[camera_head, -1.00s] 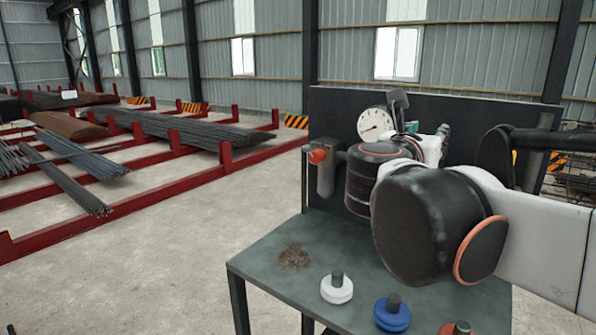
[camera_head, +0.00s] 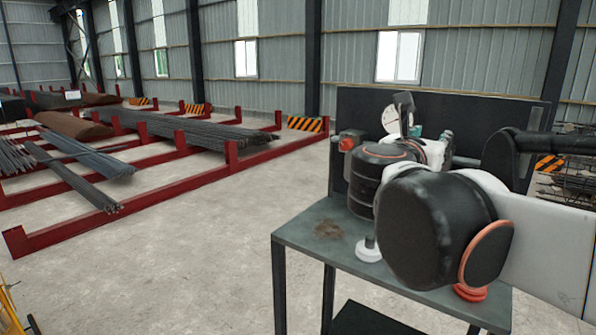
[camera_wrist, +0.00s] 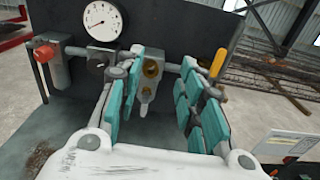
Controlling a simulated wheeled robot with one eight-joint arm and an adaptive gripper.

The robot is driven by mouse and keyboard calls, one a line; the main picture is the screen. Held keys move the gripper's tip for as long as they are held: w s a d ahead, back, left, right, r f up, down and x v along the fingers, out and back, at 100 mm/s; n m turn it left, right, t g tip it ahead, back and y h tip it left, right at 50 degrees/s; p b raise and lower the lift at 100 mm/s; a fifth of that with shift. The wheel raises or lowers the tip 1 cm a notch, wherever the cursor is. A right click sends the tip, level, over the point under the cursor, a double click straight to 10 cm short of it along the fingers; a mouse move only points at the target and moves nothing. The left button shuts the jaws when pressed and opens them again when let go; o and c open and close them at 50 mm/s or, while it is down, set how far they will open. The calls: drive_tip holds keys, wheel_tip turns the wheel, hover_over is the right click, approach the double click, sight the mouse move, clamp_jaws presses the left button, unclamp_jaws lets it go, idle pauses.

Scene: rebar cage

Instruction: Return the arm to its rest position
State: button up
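My arm (camera_head: 435,225) is bent in front of a grey metal bench (camera_head: 305,235) in the head view, its wrist toward the bench's dark back panel (camera_head: 470,120). My gripper (camera_wrist: 163,75) shows in the wrist view with its two teal-padded fingers apart. Nothing is held between them. Brass fittings on a grey block (camera_wrist: 150,80) show beyond the gap, apart from the pads as far as I can tell. In the head view the gripper is mostly hidden behind my wrist.
The panel carries a round gauge (camera_wrist: 103,22), a red knob (camera_wrist: 45,53) and a yellow-handled lever (camera_wrist: 217,62). A white knob (camera_head: 368,252) and a red disc (camera_head: 471,293) are on the bench. Red racks (camera_head: 130,205) with rebar stand left; floor between is clear.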

drive_tip(key=s+d+f+m+g+y, duration=0.1)
drive_tip(key=s+f+m+g, duration=0.1)
drive_tip(key=f+m, duration=0.3)
drive_tip(key=s+d+f+m+g+y, duration=0.1)
drive_tip(key=s+d+f+m, duration=0.1)
drive_tip(key=s+f+m, duration=0.2)
drive_tip(key=s+d+f+m+g+y, duration=0.1)
drive_tip(key=s+f+m, duration=0.3)
drive_tip(key=f, duration=0.5)
drive_tip(key=shift+d+f+m+g+y, duration=0.2)
drive_tip(key=shift+m+g+y, duration=0.1)
drive_tip(key=shift+m+g, duration=0.15)
drive_tip(key=shift+d+f+m+g+y, duration=0.1)
drive_tip(key=shift+f+m+g+y, duration=0.05)
drive_tip(key=shift+m+g+y, duration=0.25)
drive_tip(key=s+a+f+m+g+y, duration=0.2)
drive_tip(key=s+a+f+m+y, duration=0.55)
drive_tip(key=f+m, duration=0.55)
wheel_tip(320, 180, down, 39)
drive_tip(key=s+h+b, duration=0.1)
drive_tip(key=b, duration=3.9)
drive_tip(key=shift+s+f+m+b, duration=0.15)
drive_tip(key=shift+s+m+b, duration=0.2)
drive_tip(key=shift+a+t+h, duration=0.1)
drive_tip(key=shift+t+h, duration=0.15)
